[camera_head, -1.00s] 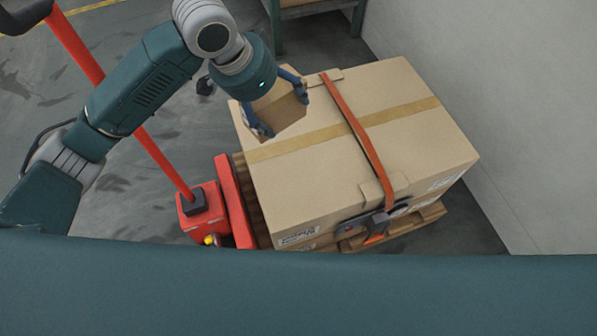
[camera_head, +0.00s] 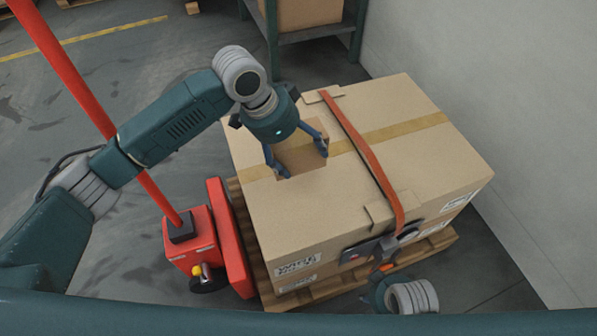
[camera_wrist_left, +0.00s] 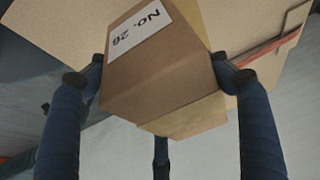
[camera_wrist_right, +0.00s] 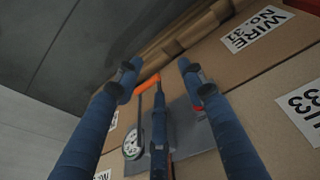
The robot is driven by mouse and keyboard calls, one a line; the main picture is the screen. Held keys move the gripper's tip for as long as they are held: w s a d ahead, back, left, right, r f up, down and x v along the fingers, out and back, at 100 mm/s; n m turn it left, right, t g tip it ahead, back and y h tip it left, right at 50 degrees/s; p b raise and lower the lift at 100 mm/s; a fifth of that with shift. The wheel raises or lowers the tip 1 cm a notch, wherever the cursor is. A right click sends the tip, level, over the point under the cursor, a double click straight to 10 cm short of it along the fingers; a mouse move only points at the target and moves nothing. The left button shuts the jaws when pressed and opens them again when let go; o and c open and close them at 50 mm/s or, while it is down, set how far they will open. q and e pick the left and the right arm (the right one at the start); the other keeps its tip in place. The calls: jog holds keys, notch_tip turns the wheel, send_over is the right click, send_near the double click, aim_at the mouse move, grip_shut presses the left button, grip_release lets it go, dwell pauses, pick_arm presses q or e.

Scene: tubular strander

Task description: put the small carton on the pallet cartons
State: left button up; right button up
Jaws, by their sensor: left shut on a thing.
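The small carton (camera_head: 303,157) is plain brown and sits between the fingers of my left gripper (camera_head: 302,162). It is over the near-left part of the top of the large pallet carton (camera_head: 420,160). I cannot tell whether it touches that top. In the left wrist view the small carton (camera_wrist_left: 160,75) has a white label "No. 26", and the fingers press its two sides. My right gripper (camera_wrist_right: 158,78) has its fingers apart, near the orange handle (camera_wrist_right: 148,86) of the strap buckle on the carton's side.
An orange strap (camera_head: 360,150) runs over the large carton, with cardboard edge pads. The carton stands on a wooden pallet (camera_head: 420,248). A red pallet truck (camera_head: 205,245) stands at its left. A wall (camera_head: 500,100) is close on the right. A green rack (camera_head: 320,32) stands behind.

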aim_at(299, 169)
pick_arm(q)
notch_tip(299, 169, down, 3)
jog(key=shift+f, duration=0.1)
notch_tip(299, 169, down, 3)
jog(key=shift+f+b, duration=0.1)
jog(key=shift+b, duration=0.5)
jog(key=shift+f, duration=0.25)
pick_arm(e)
notch_tip(299, 169, up, 6)
jog(key=shift+w+f, duration=0.1)
jog(key=shift+w, duration=0.05)
pick_arm(q)
jog(key=o, duration=1.6)
jog(key=shift+f, duration=0.1)
pick_arm(e)
jog(key=shift+f, duration=0.15)
